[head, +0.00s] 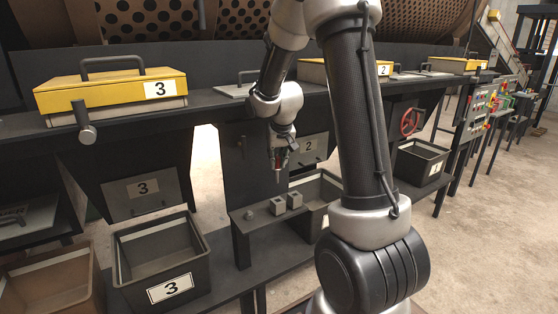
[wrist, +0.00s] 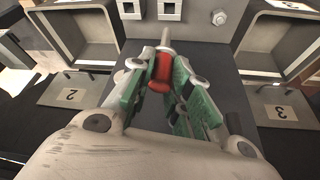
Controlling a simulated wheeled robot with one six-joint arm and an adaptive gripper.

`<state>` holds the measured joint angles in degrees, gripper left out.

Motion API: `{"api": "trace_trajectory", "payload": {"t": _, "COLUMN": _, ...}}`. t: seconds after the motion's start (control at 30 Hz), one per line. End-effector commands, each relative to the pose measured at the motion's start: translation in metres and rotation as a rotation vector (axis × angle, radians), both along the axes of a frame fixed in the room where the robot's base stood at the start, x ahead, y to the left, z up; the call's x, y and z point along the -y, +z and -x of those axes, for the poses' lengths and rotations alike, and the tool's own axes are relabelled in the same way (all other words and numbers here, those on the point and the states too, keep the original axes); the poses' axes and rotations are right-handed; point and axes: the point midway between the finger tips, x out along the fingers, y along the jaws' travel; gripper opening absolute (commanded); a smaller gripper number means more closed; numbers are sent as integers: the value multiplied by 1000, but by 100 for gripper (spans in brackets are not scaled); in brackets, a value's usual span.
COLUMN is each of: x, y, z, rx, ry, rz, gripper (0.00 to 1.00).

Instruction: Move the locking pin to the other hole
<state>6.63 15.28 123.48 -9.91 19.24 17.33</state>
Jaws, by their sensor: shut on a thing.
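My gripper (head: 280,160) hangs fingers down above a narrow dark shelf. In the wrist view its green-padded fingers (wrist: 163,85) are shut on the locking pin (wrist: 163,68), which has a red body and a grey metal tip. The tip points away from the fingers and is clear of the blocks. Two small grey blocks (head: 276,208) (head: 294,200) stand side by side on the shelf, below the gripper.
A grey bolt head (head: 249,214) sits beside the blocks on the shelf (head: 262,222); it shows in the wrist view (wrist: 219,18). A yellow-lidded box (head: 110,92) stands on the ledge above.

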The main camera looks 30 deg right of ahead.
Motion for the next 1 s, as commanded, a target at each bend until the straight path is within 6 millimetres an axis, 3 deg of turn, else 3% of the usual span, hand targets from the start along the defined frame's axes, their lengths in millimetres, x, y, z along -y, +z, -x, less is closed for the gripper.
{"api": "trace_trajectory", "payload": {"t": 0.43, "x": 0, "y": -7, "z": 5, "rx": -1, "ry": 39, "rz": 1, "gripper": 0}}
{"api": "trace_trajectory", "payload": {"t": 1.0, "x": 0, "y": -57, "z": 5, "rx": -1, "ry": 38, "rz": 0, "gripper": 0}}
